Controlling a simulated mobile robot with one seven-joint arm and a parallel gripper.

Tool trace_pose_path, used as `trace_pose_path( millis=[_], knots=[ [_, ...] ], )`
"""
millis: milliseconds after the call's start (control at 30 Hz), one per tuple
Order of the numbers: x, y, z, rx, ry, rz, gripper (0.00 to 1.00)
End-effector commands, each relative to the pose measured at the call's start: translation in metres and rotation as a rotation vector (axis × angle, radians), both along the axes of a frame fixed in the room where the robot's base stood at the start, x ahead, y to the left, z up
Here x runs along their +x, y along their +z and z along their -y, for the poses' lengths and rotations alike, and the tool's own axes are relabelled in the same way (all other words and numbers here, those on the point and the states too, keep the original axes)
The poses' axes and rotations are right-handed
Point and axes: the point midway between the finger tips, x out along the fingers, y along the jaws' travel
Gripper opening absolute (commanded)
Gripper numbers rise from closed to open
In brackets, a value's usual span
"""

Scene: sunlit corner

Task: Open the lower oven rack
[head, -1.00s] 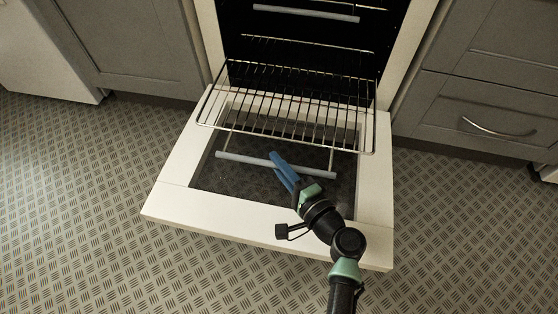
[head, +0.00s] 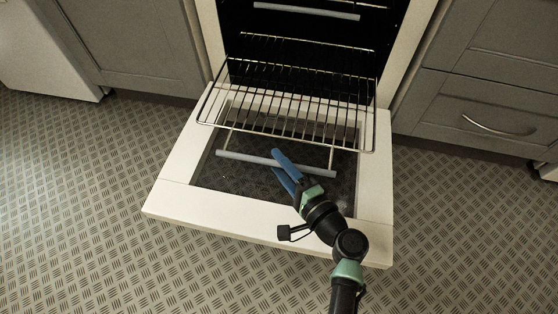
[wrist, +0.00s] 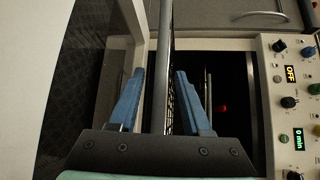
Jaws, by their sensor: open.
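The lower wire rack (head: 245,107) is slid out of the oven, over the lowered white oven door (head: 170,190). A grey handle bar (head: 240,156) on two thin rods sits in front of and below the rack's front edge, above the door's dark glass. My gripper (head: 274,160) is at the middle of this bar, its blue fingers spread apart. In the wrist view, the bar (wrist: 163,50) runs between the open fingers of my gripper (wrist: 159,72), with gaps beside it. The fingers do not appear closed on it.
Another grey handle bar (head: 306,12) is higher in the oven. Grey cabinets (head: 145,50) and a drawer (head: 490,115) flank the oven. Patterned floor (head: 80,200) is clear around the door. The wrist view shows a control panel (wrist: 293,100) with knobs and displays.

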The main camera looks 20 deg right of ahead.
Motion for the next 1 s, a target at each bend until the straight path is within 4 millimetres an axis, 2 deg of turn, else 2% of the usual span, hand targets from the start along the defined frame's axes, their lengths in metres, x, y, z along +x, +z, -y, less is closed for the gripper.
trace_pose_path(
  millis=[500,700,1000],
  knots=[
    [-0.100,0.018,0.021,0.001,-0.003,-0.002,0.48],
    [-0.117,0.018,0.024,-0.001,-0.002,-0.001,0.48],
    [-0.119,0.017,0.024,0.000,-0.001,0.000,0.48]
  ],
)
